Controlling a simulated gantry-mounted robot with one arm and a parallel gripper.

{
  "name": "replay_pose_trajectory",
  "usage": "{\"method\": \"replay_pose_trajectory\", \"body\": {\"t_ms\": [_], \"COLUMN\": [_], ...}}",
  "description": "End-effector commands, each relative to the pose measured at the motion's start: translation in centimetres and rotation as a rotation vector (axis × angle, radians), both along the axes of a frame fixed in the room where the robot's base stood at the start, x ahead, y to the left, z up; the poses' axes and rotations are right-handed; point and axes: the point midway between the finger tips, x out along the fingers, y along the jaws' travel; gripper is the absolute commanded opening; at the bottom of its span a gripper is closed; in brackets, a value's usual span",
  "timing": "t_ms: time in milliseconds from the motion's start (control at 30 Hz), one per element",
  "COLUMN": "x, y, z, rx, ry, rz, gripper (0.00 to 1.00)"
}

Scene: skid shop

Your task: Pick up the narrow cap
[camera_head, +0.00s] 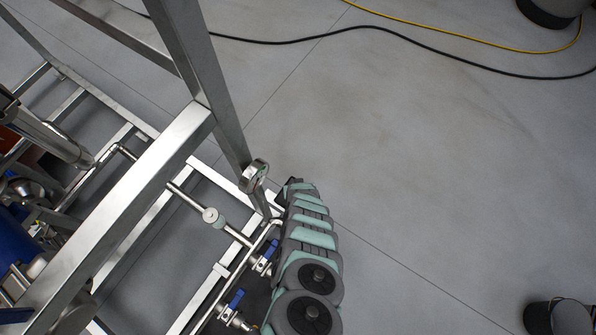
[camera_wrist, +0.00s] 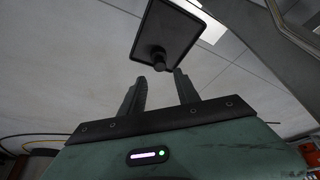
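I cannot make out a narrow cap for certain in either view. In the wrist view my gripper (camera_wrist: 160,88) is open, its two dark fingers apart with nothing between them. A round metal-rimmed fitting (camera_head: 254,176) sits on the frame, just left of the arm's far end.
The steel skid frame (camera_head: 150,190) fills the left, with a pipe (camera_head: 183,194) and blue-handled valves (camera_head: 236,299) close to my arm. Black (camera_head: 290,41) and yellow (camera_head: 440,30) cables cross the floor. Dark round containers (camera_head: 550,12) stand at the right corners. The middle-right floor is clear.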

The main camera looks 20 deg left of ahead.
Motion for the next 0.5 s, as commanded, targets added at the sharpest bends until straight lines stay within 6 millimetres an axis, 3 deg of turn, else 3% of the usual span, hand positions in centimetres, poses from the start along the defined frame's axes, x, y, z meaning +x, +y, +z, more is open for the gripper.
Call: {"method": "replay_pose_trajectory", "body": {"t_ms": [500], "x": [1.7], "y": [1.0], "z": [-5.3], "rx": [0.0], "ry": [0.0], "rz": [0.001], "gripper": [0.38]}}
